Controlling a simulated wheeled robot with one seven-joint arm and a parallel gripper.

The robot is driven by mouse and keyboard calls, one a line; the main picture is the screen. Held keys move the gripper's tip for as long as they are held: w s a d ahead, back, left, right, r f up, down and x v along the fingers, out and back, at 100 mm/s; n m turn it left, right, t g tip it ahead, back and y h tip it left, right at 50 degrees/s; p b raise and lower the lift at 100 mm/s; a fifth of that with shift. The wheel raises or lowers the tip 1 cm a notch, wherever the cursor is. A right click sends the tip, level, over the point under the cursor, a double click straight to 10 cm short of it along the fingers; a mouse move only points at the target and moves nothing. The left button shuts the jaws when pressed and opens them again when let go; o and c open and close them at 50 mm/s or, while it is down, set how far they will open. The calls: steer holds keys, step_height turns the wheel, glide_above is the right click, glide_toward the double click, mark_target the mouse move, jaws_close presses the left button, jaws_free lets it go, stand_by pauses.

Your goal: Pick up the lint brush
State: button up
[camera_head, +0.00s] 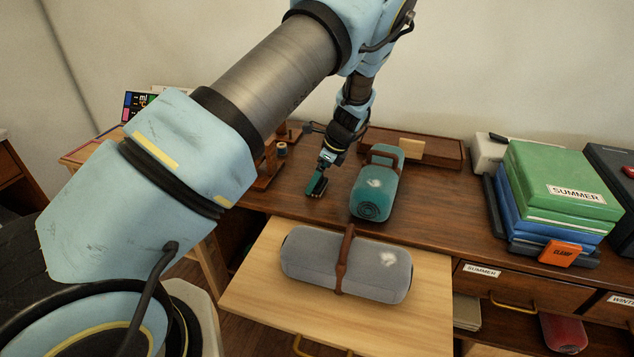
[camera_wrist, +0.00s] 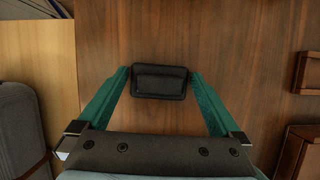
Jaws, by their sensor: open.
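A small black block-like object, seemingly the lint brush (camera_wrist: 160,82), lies on the brown wooden desktop (camera_wrist: 215,45). In the wrist view it sits between the tips of my gripper's two teal fingers (camera_wrist: 160,80). The fingers are spread wide, close to its left and right ends; I cannot tell whether they touch it. In the head view my gripper (camera_head: 318,183) is low over the desktop, left of a teal rolled bag, and mostly covers the brush.
The teal bag (camera_head: 376,196) stands close to the right of my gripper. A grey roll (camera_head: 312,262) with a brown strap lies on the pale pulled-out board (camera_head: 262,312). Wooden spool holders (camera_head: 270,165) stand left, a wooden tray (camera_head: 440,151) behind, and stacked boxes (camera_head: 560,185) right.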

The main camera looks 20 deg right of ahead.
steer(key=c, duration=1)
steer(key=shift+r, duration=0.15)
step_height(320, 180, up, 18)
steer(key=b, duration=0.3)
steer(key=shift+b, duration=0.4)
steer(key=o, duration=0.8)
steer(key=c, duration=0.6)
